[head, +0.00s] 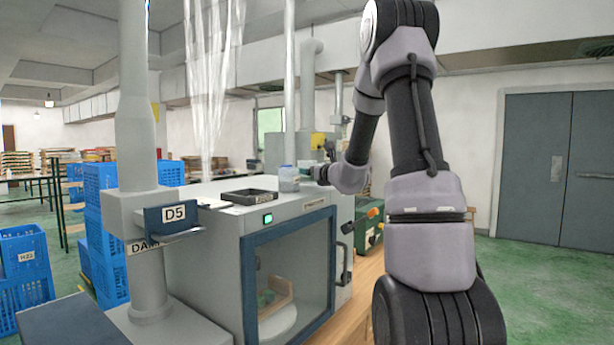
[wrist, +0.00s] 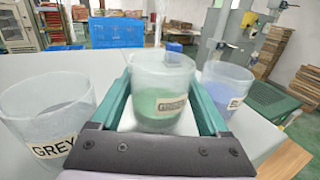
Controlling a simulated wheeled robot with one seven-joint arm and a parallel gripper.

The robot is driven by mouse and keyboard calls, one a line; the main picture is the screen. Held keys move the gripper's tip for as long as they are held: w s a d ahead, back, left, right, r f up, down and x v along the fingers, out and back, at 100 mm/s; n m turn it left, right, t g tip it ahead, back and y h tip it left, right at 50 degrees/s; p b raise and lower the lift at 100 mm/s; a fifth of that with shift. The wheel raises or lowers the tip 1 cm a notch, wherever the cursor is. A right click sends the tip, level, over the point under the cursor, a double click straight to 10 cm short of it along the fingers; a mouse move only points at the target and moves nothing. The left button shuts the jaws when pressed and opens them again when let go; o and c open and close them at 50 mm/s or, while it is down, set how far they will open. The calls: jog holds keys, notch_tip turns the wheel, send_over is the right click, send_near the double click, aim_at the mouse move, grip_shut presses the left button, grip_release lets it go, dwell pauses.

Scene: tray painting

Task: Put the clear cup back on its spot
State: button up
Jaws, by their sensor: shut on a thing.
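My gripper (wrist: 166,84) has its two teal fingers on either side of a clear cup (wrist: 165,72) and is shut on it. In the head view my gripper (head: 314,173) is over the cabinet top, beside small clear and bluish cups (head: 289,180); I cannot tell which is the held one.
The grey cabinet (head: 205,230) has a glazed door (head: 290,275) with a wooden piece inside. A black tray (head: 249,196) lies on its top. A grey column with a D5 sign (head: 173,214) stands at the left front. Blue crates (head: 105,215) are stacked farther left.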

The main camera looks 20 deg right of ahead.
jog(key=shift+f, duration=0.7)
jog(key=shift+f, duration=0.15)
jog(key=o, duration=1.5)
